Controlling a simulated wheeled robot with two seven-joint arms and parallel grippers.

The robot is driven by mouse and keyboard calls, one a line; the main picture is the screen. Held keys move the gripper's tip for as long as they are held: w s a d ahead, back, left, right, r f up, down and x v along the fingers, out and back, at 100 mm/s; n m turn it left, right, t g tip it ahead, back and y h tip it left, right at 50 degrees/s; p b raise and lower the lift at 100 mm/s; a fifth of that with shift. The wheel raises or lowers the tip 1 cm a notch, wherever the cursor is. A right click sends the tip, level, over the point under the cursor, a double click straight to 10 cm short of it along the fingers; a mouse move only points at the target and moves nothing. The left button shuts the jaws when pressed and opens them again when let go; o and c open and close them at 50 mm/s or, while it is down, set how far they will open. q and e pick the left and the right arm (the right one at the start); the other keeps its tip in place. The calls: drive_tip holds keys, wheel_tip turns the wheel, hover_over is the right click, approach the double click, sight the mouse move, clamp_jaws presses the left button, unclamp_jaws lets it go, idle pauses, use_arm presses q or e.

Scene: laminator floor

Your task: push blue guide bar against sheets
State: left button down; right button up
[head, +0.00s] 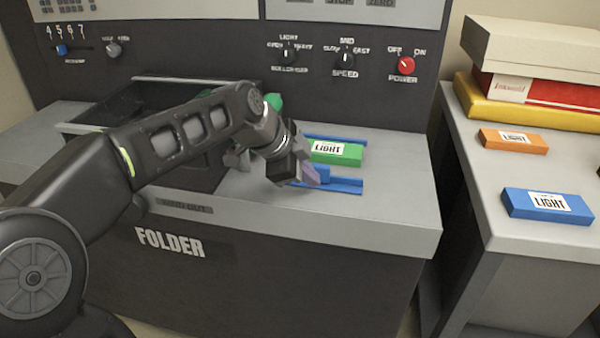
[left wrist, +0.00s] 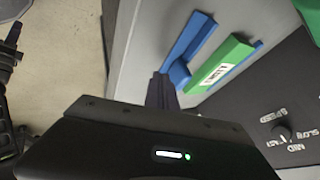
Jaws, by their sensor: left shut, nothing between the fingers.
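The blue guide bar (head: 338,186) lies on the grey top of the folder machine, on the near side of a green stack with a white LIGHT label (head: 336,153). A second blue strip shows along the far side of the green stack. In the left wrist view the guide bar (left wrist: 190,44) and the green stack (left wrist: 222,66) lie side by side, with a narrow gap at the bar. My left gripper (head: 308,177) is shut and empty, its fingertips at the left end of the guide bar. The wrist view shows the fingers (left wrist: 161,90) beside the bar's end; contact is unclear.
A side table (head: 492,185) on the right holds an orange pack (head: 513,140), a blue LIGHT pack (head: 549,206) and stacked boxes. The control panel with the red power knob (head: 406,65) rises behind. The folder's top is clear right of the bar.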

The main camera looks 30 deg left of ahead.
use_arm(q)
drive_tip(key=shift+w+a, duration=0.2)
drive_tip(key=shift+w, duration=0.35)
drive_tip(key=shift+w+a, duration=0.15)
drive_tip(key=shift+w, duration=0.35)
drive_tip(key=w+a+p, duration=0.1)
drive_tip(key=w, duration=0.2)
drive_tip(key=w+a+p, duration=0.1)
drive_tip(key=w, duration=0.2)
drive_tip(key=w+a+p, duration=0.1)
drive_tip(key=w, duration=0.2)
drive_tip(key=shift+w+a+r, duration=0.1)
drive_tip(key=shift+w+a, duration=0.05)
drive_tip(key=shift+w, duration=0.05)
drive_tip(key=shift+r, duration=0.1)
